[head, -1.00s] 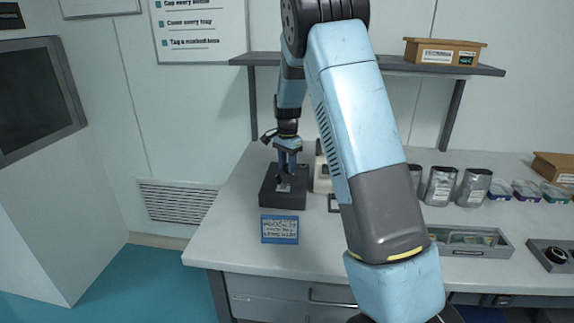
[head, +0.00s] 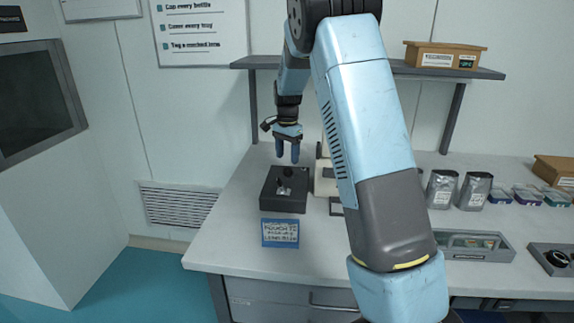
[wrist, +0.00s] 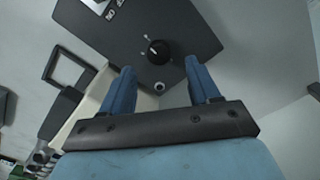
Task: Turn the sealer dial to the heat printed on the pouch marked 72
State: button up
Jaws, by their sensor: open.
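The sealer is a dark box (head: 270,200) on the left of the bench. Its round black dial (wrist: 158,53) shows in the wrist view, with a white pointer mark towards the upper left and small marks around it. My gripper (head: 287,160) is open and empty above the box. In the wrist view its two blue fingers (wrist: 158,66) are spread either side of the dial's near edge, apart from it. A blue-edged card (head: 280,232) in front of the box seems to read "POUCH 72"; its other lines are unclear. Silver pouches (head: 474,190) stand at the right, their print illegible.
A cream device (head: 324,178) stands right beside the sealer. A grey tray (head: 480,254) and another tray with a black round part (head: 537,262) lie near the front right. A shelf (head: 420,70) crosses above the bench. My arm hides the bench's middle.

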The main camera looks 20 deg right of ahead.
aim_at(287, 169)
notch_tip(287, 169, up, 8)
jog(key=shift+r, duration=0.15)
dwell(0.4)
jog(key=s+r+n+t, duration=0.1)
jog(key=s+r+n, duration=0.1)
jog(key=s+r, duration=0.35)
jog(key=s+d+r+n+t, duration=0.1)
jog(key=s+r, duration=0.1)
jog(key=s, duration=0.6)
jog(key=s+r+n+t, duration=0.1)
jog(key=s+r+n, duration=0.1)
jog(key=s+r, duration=0.35)
jog(key=s+f+n+t, duration=0.1)
jog(key=s+f+n, duration=0.1)
jog(key=s, duration=0.9)
jog(key=s+a+f+n+t, duration=0.1)
jog(key=s+n, duration=0.3)
jog(key=s, duration=0.8)
jog(key=shift+f+t, duration=0.3)
jog(key=shift+f, duration=0.4)
